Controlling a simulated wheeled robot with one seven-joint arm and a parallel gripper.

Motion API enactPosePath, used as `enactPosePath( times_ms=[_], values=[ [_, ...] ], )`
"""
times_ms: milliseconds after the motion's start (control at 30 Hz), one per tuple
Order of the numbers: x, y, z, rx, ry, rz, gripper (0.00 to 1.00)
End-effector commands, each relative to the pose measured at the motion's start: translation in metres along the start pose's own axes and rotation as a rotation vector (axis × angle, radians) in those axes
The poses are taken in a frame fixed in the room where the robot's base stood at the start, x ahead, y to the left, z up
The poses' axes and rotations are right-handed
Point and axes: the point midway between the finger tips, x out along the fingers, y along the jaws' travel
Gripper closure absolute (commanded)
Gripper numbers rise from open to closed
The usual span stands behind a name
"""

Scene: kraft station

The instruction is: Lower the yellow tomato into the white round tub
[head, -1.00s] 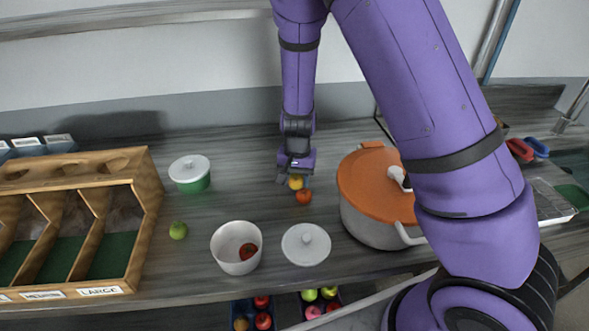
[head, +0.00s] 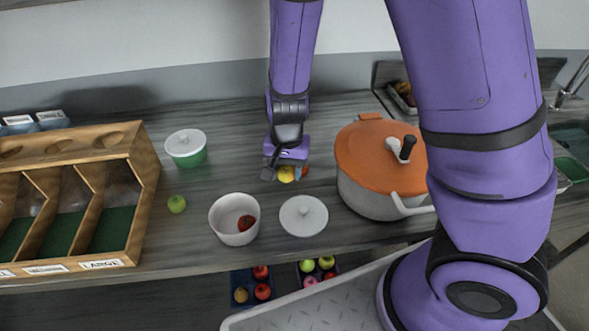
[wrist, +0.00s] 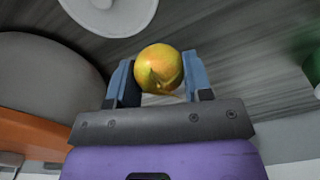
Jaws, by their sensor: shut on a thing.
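My gripper (head: 285,176) is shut on the yellow tomato (head: 287,173), above the counter and behind the white lid. In the wrist view the yellow tomato (wrist: 158,68) sits between the two blue-grey fingers of my gripper (wrist: 160,76), with its stem end showing. The white round tub (head: 226,233) stands open on the counter, in front and to the left of my gripper. A red tomato (head: 246,223) lies inside it, toward the right side. The held tomato is outside the tub and apart from it.
A white round lid (head: 303,222) lies right of the tub. A large pot with an orange lid (head: 365,150) stands to the right. A green lidded tub (head: 187,155), a green fruit (head: 176,204) and a wooden divided box (head: 145,190) are left. An orange-red tomato (head: 304,171) shows beside my gripper.

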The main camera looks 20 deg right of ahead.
Motion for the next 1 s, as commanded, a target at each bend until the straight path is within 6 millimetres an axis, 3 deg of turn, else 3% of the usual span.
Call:
enactPosePath(
  times_ms=[500,1000],
  values=[
    [-0.041,-0.057,0.054,-0.005,0.0,-0.001,0.77],
    [-0.03,-0.112,0.106,-0.002,0.0,0.001,0.77]
  ],
)
